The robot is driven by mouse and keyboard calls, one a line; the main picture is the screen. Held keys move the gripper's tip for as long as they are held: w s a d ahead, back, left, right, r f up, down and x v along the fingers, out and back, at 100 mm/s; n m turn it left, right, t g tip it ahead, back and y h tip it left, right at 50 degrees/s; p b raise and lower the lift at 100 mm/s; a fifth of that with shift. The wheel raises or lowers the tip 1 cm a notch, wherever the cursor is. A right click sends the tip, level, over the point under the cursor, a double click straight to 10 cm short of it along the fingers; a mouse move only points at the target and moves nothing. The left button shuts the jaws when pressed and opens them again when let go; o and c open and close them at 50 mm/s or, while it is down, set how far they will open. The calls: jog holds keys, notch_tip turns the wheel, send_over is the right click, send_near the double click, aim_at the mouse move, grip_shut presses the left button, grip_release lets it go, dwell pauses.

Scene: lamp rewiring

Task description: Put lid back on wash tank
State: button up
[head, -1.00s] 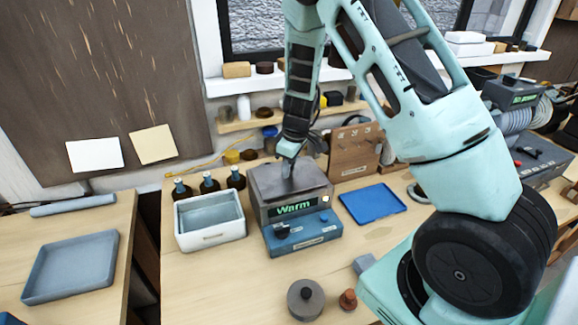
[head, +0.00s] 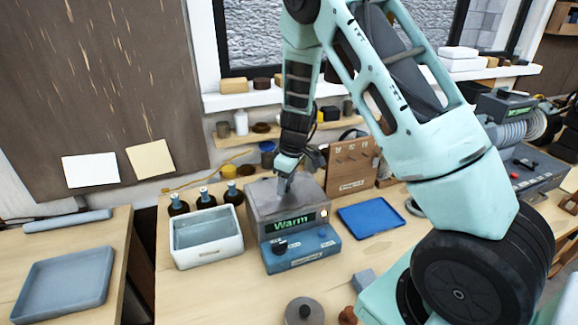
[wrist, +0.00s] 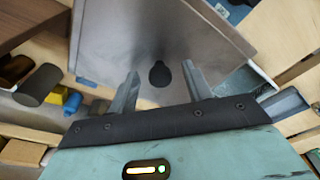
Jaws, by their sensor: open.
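The wash tank (head: 262,228) is a grey metal box with a green "Warm" display and a blue control panel in front. Its flat grey lid (head: 257,193) lies across the top; in the wrist view the lid (wrist: 120,35) fills the upper middle, with a dark knob (wrist: 159,74) on it. My gripper (head: 284,190) is low over the lid, pointing down. In the wrist view, my gripper's (wrist: 160,82) two fingers are apart, with the knob showing in the gap between them. I cannot tell whether the fingers touch the lid.
A white open bin (head: 207,257) and several dark bottles (head: 206,198) stand left of the tank. A blue tray (head: 371,219) lies to its right, and a wooden rack (head: 351,168) stands behind. A round grey knobbed piece (head: 304,312) sits near the front.

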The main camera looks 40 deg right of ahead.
notch_tip(320, 180, up, 17)
jog(key=s+d+b, duration=0.1)
jog(key=s+b, duration=0.1)
jog(key=b, duration=0.1)
jog(key=shift+s, duration=0.15)
